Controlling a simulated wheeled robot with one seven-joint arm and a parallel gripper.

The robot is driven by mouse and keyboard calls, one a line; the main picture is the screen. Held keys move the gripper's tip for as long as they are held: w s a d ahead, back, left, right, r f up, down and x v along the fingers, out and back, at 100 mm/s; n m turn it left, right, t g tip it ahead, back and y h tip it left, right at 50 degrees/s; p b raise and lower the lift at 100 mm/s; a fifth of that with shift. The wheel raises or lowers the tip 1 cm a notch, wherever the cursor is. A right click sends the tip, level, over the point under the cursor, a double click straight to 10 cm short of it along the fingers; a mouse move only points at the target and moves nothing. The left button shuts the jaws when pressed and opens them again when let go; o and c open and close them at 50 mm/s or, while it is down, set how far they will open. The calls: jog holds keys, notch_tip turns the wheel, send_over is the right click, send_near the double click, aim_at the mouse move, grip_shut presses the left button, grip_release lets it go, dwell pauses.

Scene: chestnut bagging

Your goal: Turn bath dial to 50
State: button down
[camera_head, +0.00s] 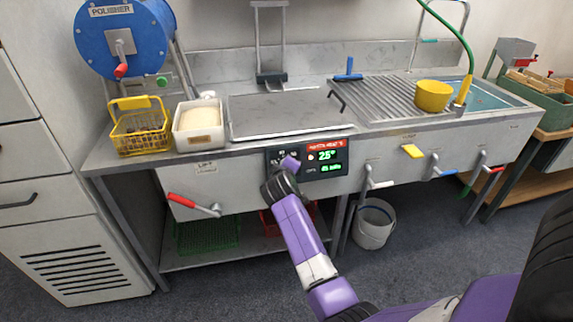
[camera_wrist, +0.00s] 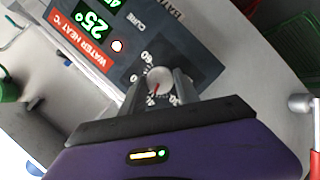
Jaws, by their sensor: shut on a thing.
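The bath dial (camera_wrist: 158,79) is a round pale knob with a red pointer mark on the dark control panel (camera_wrist: 197,64). In the wrist view the fingers of my gripper (camera_wrist: 158,88) are on both sides of the dial, shut on it. The pointer slants toward the lower-left numbers, which are too small to read surely. The panel also shows in the head view (camera_head: 342,171), on the front of the steel counter. Its green display (camera_head: 326,156) reads 25° under a red water heat label. In the head view my gripper (camera_head: 284,168) hides the dial.
A lever with a red handle (camera_head: 188,202) is left of the panel, and a grey-handled lever (camera_head: 376,183) is right of it. Yellow, blue and red handles stick out farther right. A white bucket (camera_head: 373,226) stands below. The counter holds a yellow basket (camera_head: 141,128) and a white tub (camera_head: 199,126).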

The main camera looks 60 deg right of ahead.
jog(key=m+y+p, duration=0.1)
jog(key=m, duration=0.2)
jog(key=m+t+y+p, duration=0.1)
jog(key=m+p, duration=0.1)
jog(key=m, duration=0.2)
jog(key=m+t+y+p, duration=0.1)
jog(key=m+p, duration=0.1)
jog(key=m, duration=0.1)
jog(key=shift+s+d+y, duration=0.2)
jog(key=shift+y, duration=0.2)
jog(key=shift+m, duration=0.3)
jog(key=c, duration=0.9)
grip_release()
jog(key=shift+r, duration=0.15)
jog(key=v, duration=0.7)
jog(key=shift+s+a, duration=0.25)
jog(key=shift+r, duration=0.1)
